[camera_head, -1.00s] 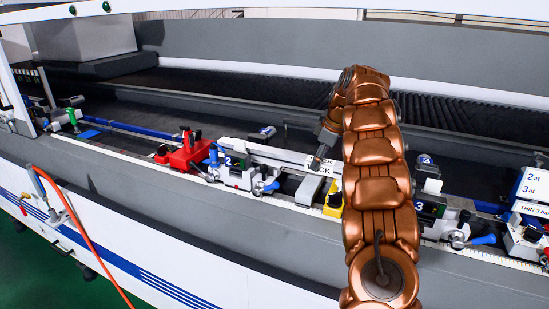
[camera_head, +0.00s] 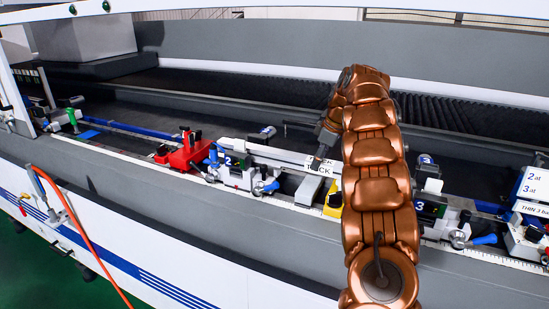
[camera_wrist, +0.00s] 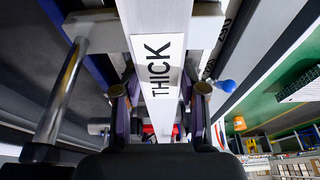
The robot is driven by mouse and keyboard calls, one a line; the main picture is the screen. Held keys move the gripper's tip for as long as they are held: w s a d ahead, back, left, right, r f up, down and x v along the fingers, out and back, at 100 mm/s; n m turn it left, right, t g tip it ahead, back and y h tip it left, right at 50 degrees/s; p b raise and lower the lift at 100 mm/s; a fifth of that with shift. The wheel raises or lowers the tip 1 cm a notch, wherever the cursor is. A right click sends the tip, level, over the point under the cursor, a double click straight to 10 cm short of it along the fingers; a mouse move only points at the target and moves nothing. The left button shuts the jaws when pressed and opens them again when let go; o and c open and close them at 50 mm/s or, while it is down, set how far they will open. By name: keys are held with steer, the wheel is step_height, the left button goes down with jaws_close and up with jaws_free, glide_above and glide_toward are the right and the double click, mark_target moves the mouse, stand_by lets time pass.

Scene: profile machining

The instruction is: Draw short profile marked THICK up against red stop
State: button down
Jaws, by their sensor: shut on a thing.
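The short pale profile (camera_head: 275,152) lies along the machine bed, its white THICK label partly hidden by my gripper in the head view. The label reads clearly in the wrist view (camera_wrist: 158,68). My gripper (camera_wrist: 158,112) has one finger on each side of the profile and is shut on it; in the head view the gripper (camera_head: 318,157) is at the profile's right part. The red stop (camera_head: 190,153) stands at the profile's left end. I cannot tell whether the two touch.
Clamp unit 2 (camera_head: 238,172) with blue handles stands at the profile's left part. Clamp unit 3 (camera_head: 428,208) is right of my arm. A yellow block (camera_head: 333,199) sits on the front rail. A green-topped post (camera_head: 73,117) stands far left.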

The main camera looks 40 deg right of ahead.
mark_target(283, 156)
steer(key=shift+s+a+b, duration=0.45)
steer(key=shift+a+b, duration=0.4)
steer(key=shift+b, duration=0.4)
stand_by(0.6)
steer(key=shift+w+a+p, duration=0.45)
steer(key=shift+w+a, duration=0.4)
steer(key=shift+w, duration=0.8)
steer(key=shift+w+a+p, duration=0.45)
steer(key=shift+w+a, duration=0.4)
steer(key=shift+w, duration=0.75)
steer(key=shift+w+a+p, duration=0.45)
steer(key=shift+w+a, duration=0.4)
steer(key=shift+w, duration=0.8)
stand_by(1.2)
